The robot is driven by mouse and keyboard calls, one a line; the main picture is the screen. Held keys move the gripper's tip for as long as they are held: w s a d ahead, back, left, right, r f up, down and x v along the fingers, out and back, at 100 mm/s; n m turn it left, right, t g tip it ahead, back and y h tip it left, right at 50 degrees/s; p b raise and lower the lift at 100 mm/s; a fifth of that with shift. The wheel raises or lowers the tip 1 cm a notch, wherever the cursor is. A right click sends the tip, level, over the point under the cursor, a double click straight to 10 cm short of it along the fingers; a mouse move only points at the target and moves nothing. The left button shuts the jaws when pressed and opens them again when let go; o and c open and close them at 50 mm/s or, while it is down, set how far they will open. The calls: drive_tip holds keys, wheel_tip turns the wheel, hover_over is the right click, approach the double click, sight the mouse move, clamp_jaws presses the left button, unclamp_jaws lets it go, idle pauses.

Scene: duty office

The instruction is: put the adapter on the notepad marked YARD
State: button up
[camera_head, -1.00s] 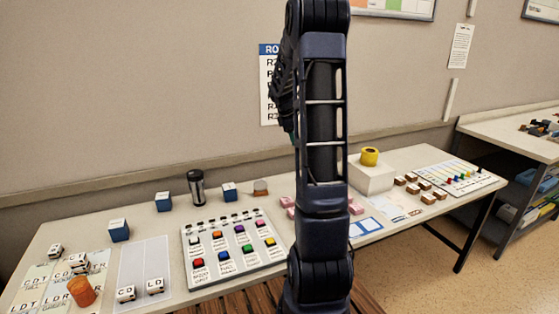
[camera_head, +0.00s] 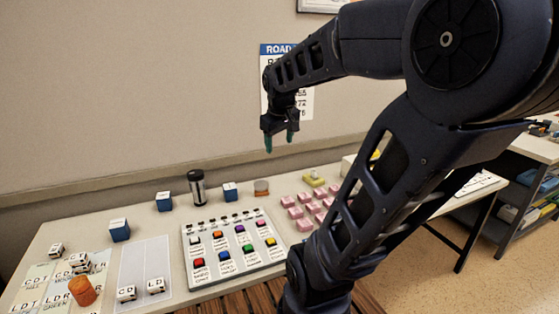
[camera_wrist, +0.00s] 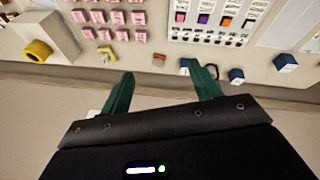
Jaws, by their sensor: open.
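My gripper (camera_head: 280,140) is open and empty, raised in front of the wall above the back of the table. In the wrist view my gripper (camera_wrist: 160,70) shows two green fingers apart, with nothing between them. I cannot tell for sure which thing is the adapter; a small yellow angular piece (camera_head: 314,179) lies behind the pink blocks, and it also shows in the wrist view (camera_wrist: 107,52). No YARD marking is readable. Blue blocks with white tops, at left (camera_head: 120,230), middle (camera_head: 163,201) and right (camera_head: 230,191), stand along the back; their lettering is too small to read.
A dark tumbler (camera_head: 196,188) stands between two blue blocks. A button panel (camera_head: 233,250) fills the middle of the table, with several pink blocks (camera_head: 305,223) to its right. An orange cylinder (camera_head: 83,291) and lettered cubes stand at left.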

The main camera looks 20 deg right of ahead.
drive_tip(key=s+a+f+m+y, duration=0.1)
drive_tip(key=s+a+f+m, duration=0.1)
drive_tip(key=s, duration=0.7)
drive_tip(key=shift+a+m+t, duration=0.4)
drive_tip(key=shift+a+m, duration=0.1)
drive_tip(key=shift+a, duration=0.4)
